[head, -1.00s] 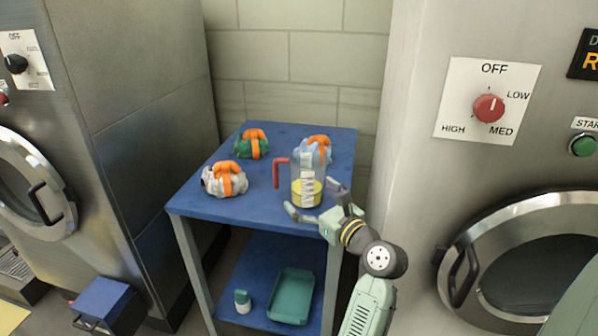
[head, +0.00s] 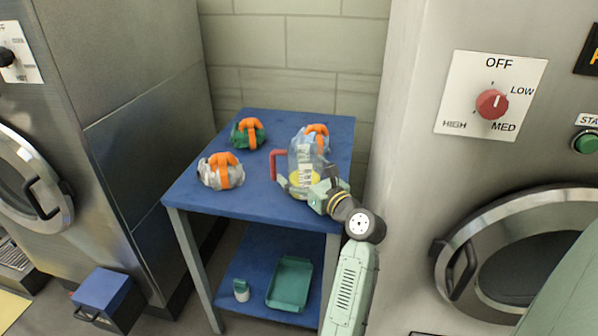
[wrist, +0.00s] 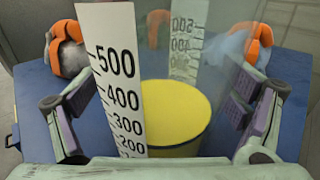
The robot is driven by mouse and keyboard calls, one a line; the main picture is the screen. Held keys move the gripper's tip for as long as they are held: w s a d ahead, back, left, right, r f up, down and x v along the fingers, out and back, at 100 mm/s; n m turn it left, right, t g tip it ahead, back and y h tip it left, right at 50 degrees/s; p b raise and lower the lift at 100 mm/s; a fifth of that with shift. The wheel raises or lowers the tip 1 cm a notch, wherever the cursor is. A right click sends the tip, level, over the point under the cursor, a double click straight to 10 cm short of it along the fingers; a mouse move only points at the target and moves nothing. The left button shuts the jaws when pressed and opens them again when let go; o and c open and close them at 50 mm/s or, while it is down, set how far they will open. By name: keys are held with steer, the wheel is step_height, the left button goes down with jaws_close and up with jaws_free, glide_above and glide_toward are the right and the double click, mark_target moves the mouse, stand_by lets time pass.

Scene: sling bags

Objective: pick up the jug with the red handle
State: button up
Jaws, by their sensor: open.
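The clear jug (head: 303,160) with a red handle (head: 277,165) stands upright on the blue table, with yellow contents low inside and a white measuring scale. In the wrist view the jug (wrist: 176,118) fills the middle, its scale facing the camera. My gripper (head: 305,190) is open at the front of the jug, near its lower part. In the wrist view one finger is on each side of the jug, with visible gaps. The red handle is not seen in the wrist view.
Three sling bags with orange straps are on the table (head: 235,205): white (head: 221,172) at left, green (head: 248,134) behind, light blue (head: 312,135) just behind the jug. The lower shelf holds a teal tray (head: 290,284) and a small bottle (head: 241,290). Machines flank the table.

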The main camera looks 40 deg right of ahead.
steer(key=shift+c, duration=0.3)
steer(key=c, duration=1.4)
steer(key=shift+r, duration=0.15)
